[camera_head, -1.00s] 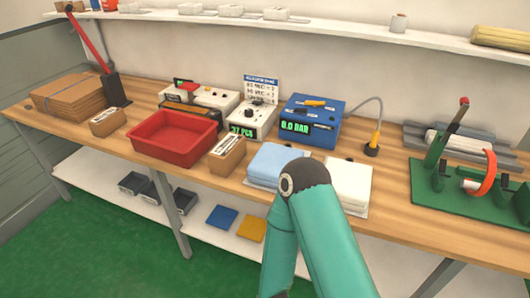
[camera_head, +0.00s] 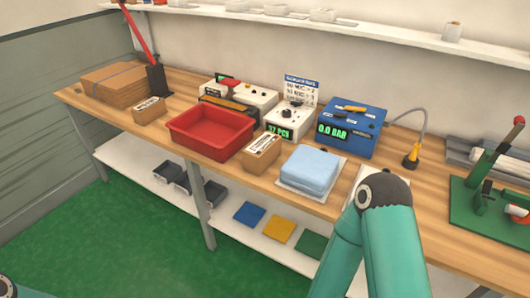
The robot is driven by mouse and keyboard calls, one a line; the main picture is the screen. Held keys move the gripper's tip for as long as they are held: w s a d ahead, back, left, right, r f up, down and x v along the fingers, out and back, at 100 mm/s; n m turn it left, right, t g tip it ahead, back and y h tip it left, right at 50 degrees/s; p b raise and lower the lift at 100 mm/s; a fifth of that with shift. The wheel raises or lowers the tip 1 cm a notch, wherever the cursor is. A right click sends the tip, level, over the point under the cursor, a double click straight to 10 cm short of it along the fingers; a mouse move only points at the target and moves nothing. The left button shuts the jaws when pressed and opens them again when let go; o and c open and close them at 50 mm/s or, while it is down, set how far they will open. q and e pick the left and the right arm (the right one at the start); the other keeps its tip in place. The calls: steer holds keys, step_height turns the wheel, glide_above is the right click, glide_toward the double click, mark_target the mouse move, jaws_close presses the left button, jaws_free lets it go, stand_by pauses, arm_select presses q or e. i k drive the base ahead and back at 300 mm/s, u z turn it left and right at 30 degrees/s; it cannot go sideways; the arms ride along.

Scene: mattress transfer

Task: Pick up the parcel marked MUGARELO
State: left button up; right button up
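Two small brown cardboard parcels with white labels stand on the wooden workbench. One parcel (camera_head: 149,111) is left of the red tray, near the bench's front edge. The other parcel (camera_head: 261,153) stands between the red tray and the folded light blue cloths. The lettering on both labels is too small to read, so I cannot tell which is marked MUGARELO. Neither of my grippers is in view. A bent teal link of my arm shows in the right foreground, in front of the bench, and a bit of teal shows at the bottom left corner.
The workbench (camera_head: 415,212) carries a red tray (camera_head: 212,133), blue cloths (camera_head: 311,168), a blue box reading 0.0 BAR (camera_head: 345,127), a white counter device (camera_head: 290,118), flat cardboard (camera_head: 112,82) and a green fixture (camera_head: 485,205). A lower shelf (camera_head: 225,205) holds bins and coloured pads. Green floor is clear at left.

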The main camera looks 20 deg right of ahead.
mark_target(257, 157)
steer(key=z, duration=0.05)
steer(key=i, duration=0.95)
steer(key=u, duration=0.05)
